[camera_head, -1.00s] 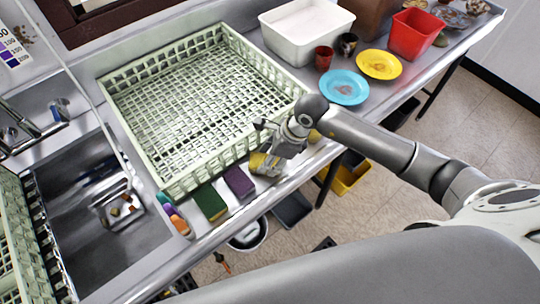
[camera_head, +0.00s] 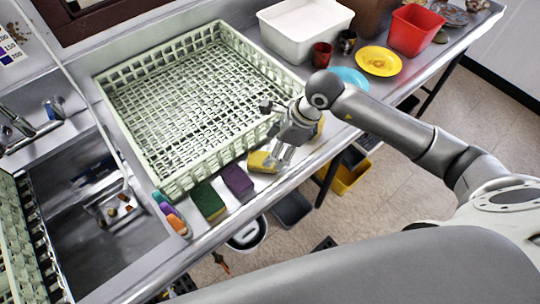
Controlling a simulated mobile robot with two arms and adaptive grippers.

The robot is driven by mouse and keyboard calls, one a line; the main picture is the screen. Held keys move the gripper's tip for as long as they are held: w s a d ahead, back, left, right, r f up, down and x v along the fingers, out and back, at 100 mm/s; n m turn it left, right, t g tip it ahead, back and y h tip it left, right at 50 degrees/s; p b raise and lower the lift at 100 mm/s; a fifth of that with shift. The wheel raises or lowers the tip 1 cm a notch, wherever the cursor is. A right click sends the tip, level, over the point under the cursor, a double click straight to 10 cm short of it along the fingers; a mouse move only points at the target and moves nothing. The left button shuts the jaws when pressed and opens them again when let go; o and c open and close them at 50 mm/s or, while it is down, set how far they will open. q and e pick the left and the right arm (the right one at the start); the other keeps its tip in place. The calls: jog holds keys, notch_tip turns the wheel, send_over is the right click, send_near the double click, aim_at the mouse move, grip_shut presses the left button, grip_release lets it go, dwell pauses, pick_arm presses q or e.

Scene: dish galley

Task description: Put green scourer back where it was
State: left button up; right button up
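The green scourer (camera_head: 208,202) lies on the steel counter's front strip, between the purple scourer (camera_head: 237,182) and a row of small coloured items. The yellow sponge (camera_head: 261,162) lies to the right of the purple one. My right gripper (camera_head: 281,158) is just right of the yellow sponge, pointing down at the counter. Its fingers look apart, with nothing seen between them. Another yellow piece (camera_head: 319,126) is partly hidden behind my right wrist. My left gripper is not in view.
A pale green dish rack (camera_head: 178,186) stands behind the scourers. A sink (camera_head: 100,240) is at left. A white tub (camera_head: 300,45), red tub (camera_head: 412,42), red cup (camera_head: 322,54), yellow plate (camera_head: 378,62) and partly hidden blue plate (camera_head: 350,76) stand at right.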

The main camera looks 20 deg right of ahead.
jog(key=b+v, duration=0.1)
jog(key=v, duration=0.6)
jog(key=shift+b, duration=0.35)
